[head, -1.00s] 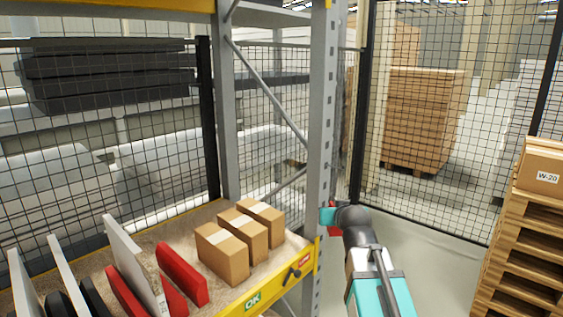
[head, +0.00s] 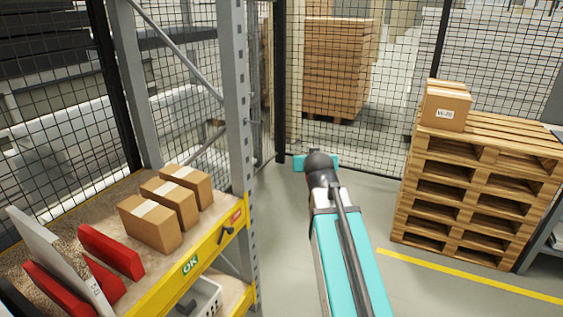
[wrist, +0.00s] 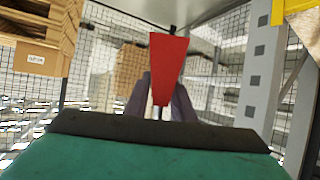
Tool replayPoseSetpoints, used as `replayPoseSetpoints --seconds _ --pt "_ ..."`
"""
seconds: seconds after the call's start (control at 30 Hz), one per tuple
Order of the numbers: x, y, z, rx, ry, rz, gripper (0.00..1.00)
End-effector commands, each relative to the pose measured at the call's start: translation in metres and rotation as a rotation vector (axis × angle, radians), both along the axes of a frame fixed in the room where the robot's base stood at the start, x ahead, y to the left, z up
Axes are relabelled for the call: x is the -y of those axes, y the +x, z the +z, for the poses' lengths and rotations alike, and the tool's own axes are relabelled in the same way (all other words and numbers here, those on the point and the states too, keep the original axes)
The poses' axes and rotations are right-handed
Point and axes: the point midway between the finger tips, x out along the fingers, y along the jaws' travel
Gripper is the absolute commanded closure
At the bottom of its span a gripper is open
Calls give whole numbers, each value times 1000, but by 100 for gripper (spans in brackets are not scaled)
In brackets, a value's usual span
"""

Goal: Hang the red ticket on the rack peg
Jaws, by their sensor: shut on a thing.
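The red ticket (wrist: 168,67) shows in the wrist view as a flat red piece, wider at its top in the picture. My gripper (wrist: 161,100) is shut on its narrow end. In the head view my gripper (head: 316,160) is at the far end of my teal arm, right of the rack post and apart from it; the ticket is hidden there. The dark rack peg (head: 227,233) sticks out of the yellow shelf beam (head: 205,249), between a red label and the green OK label. The peg is left of and lower than my gripper in the picture.
The grey rack post (head: 238,120) stands between the shelf and my arm. Three cartons (head: 150,222) and red and white panels (head: 111,251) sit on the shelf. Stacked pallets (head: 480,185) with a W-20 box (head: 446,106) stand right. Mesh fencing closes the back.

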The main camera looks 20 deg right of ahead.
Motion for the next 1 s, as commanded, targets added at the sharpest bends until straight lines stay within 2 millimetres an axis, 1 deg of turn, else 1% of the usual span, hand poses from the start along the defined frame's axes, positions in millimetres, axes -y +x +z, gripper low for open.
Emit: replayPoseSetpoints --seconds 0.03,0.1,0.27,0.4,0.47,0.5,0.57,0.6,0.77,0.8,0.87,1.0 --pt "22 -5 2 -1 -5 -37 100" --pt "48 -12 3 -1 -11 -84 100" --pt "108 -31 6 -2 -23 -192 100" --pt "158 -52 9 -5 -34 -285 100" --pt "179 -62 11 -6 -39 -325 100" --pt "193 -69 12 -6 -42 -352 100" --pt "214 -80 13 -9 -47 -393 100" --pt "227 -88 14 -9 -50 -420 100" --pt "280 -122 18 -17 -63 -529 100" --pt "293 -131 19 -18 -64 -556 100" --pt "311 -145 21 -21 -70 -596 100" --pt "353 -180 26 -28 -78 -691 100"
